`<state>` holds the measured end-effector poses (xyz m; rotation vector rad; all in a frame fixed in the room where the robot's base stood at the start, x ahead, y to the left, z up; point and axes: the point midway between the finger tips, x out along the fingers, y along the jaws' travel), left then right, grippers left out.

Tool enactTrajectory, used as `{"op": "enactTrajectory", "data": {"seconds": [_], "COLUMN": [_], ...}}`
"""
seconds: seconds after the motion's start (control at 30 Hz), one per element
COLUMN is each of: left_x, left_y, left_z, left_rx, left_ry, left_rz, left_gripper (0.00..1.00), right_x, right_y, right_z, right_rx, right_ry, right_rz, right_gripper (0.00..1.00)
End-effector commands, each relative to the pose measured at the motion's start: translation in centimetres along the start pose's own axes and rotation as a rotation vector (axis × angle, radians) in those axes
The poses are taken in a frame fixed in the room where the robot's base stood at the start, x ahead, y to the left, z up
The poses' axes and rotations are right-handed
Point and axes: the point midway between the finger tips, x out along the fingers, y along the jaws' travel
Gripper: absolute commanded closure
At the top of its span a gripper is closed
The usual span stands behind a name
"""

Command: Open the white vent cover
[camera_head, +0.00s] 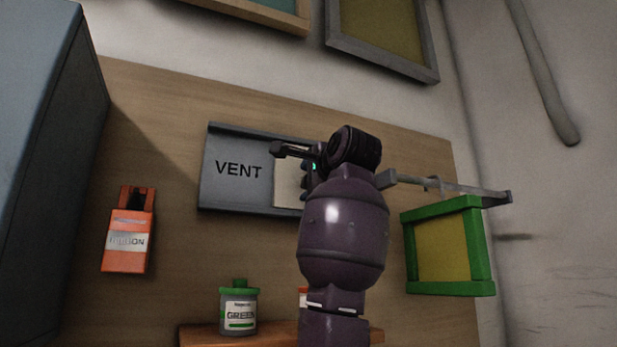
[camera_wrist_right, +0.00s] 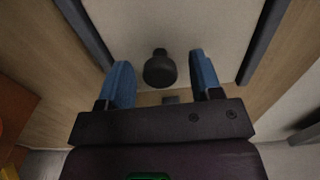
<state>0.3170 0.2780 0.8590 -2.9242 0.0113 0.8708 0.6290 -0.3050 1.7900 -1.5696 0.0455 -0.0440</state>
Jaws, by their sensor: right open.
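The grey vent panel (camera_head: 238,150) marked VENT is fixed on the wooden board. Part of the white vent cover (camera_head: 286,187) shows beside the lettering, and my right arm hides the rest. In the right wrist view the white cover (camera_wrist_right: 205,25) lies between two dark rails, with a dark round knob (camera_wrist_right: 159,70) on it. My right gripper (camera_wrist_right: 160,72) is open, its blue fingers on either side of the knob with gaps visible. It also shows in front of the panel in the head view (camera_head: 298,160). My left gripper is not in view.
An orange ribbon box (camera_head: 127,240) hangs at left. A green-lidded jar (camera_head: 238,308) stands on a wooden shelf (camera_head: 205,335) below. A green frame (camera_head: 480,245) is at right, under a grey bar (camera_head: 450,187). A large blue-grey cabinet (camera_head: 40,130) borders the left.

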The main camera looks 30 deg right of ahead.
Motion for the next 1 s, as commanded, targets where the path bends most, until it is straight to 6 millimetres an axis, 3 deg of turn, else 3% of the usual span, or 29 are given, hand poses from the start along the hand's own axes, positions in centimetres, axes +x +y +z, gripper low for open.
{"op": "enactTrajectory", "data": {"seconds": [0.43, 0.83, 1.0], "left_x": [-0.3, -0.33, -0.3], "left_y": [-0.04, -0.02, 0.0], "left_z": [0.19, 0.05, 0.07], "left_rx": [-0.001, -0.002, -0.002], "left_ry": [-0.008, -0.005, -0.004], "left_rz": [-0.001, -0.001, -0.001], "left_gripper": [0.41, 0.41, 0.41], "right_x": [0.99, 0.97, 0.96], "right_y": [0.06, 0.06, 0.07], "right_z": [-0.02, -0.02, 0.1], "right_rx": [-0.001, -0.001, -0.001], "right_ry": [0.0, 0.0, 0.0], "right_rz": [0.0, 0.0, 0.0], "right_gripper": [0.41, 1.0, 1.0]}}
